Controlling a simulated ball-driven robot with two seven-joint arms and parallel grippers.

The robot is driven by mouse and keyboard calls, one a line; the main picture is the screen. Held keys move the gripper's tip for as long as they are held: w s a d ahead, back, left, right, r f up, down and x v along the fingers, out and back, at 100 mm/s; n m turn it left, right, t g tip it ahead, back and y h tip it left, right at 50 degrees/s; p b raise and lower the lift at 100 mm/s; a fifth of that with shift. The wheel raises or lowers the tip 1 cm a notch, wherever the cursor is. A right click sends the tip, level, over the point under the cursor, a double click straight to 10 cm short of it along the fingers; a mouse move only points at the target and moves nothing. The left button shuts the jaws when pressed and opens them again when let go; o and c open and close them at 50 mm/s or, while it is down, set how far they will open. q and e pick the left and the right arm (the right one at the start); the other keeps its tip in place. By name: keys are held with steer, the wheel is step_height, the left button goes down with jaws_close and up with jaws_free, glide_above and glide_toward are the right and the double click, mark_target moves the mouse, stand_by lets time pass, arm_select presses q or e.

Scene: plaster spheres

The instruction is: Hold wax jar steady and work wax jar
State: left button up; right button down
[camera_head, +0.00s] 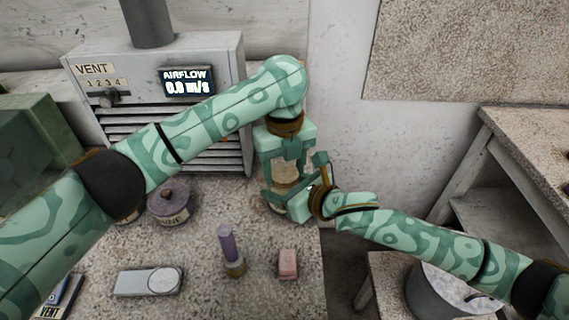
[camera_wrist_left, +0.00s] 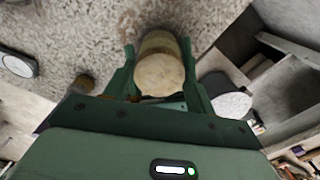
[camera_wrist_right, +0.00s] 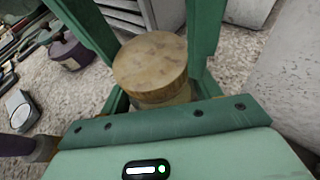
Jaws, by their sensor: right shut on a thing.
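The wax jar (camera_head: 285,174) has a tan, round lid and stands upright at the bench's right edge, partly hidden by my grippers. My right gripper (camera_head: 276,198) comes from the right and is shut on the jar's body low down. In the right wrist view the jar's brown lid (camera_wrist_right: 150,66) shows between its fingers. My left gripper (camera_head: 285,172) points down from above, its fingers either side of the lid. In the left wrist view the pale lid top (camera_wrist_left: 159,75) sits between these fingers, with narrow gaps; it looks open.
A vent unit (camera_head: 175,110) with an airflow display stands behind. A purple lidded pot (camera_head: 170,204), a purple-handled tool (camera_head: 229,250), a pink block (camera_head: 288,264) and a grey device (camera_head: 150,281) are on the bench. A metal pot (camera_head: 440,290) is at lower right.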

arm_select(q)
steer(key=c, duration=0.4)
arm_select(e)
steer(key=shift+a, duration=0.1)
arm_select(q)
steer(key=n, duration=0.5)
steer(key=shift+r+n, duration=0.1)
steer(key=shift+n, duration=0.2)
steer(key=shift+c, duration=0.2)
steer(key=n, duration=0.5)
steer(key=shift+n, duration=0.4)
steer(key=n, duration=0.5)
arm_select(e)
steer(key=shift+s+a+r, duration=0.1)
steer(key=shift+s+a, duration=0.05)
arm_select(q)
steer(key=shift+d, duration=0.1)
steer(key=o, duration=1.1)
steer(key=shift+s, duration=0.1)
steer(key=shift+s, duration=0.1)
arm_select(e)
steer(key=shift+w+d, duration=0.25)
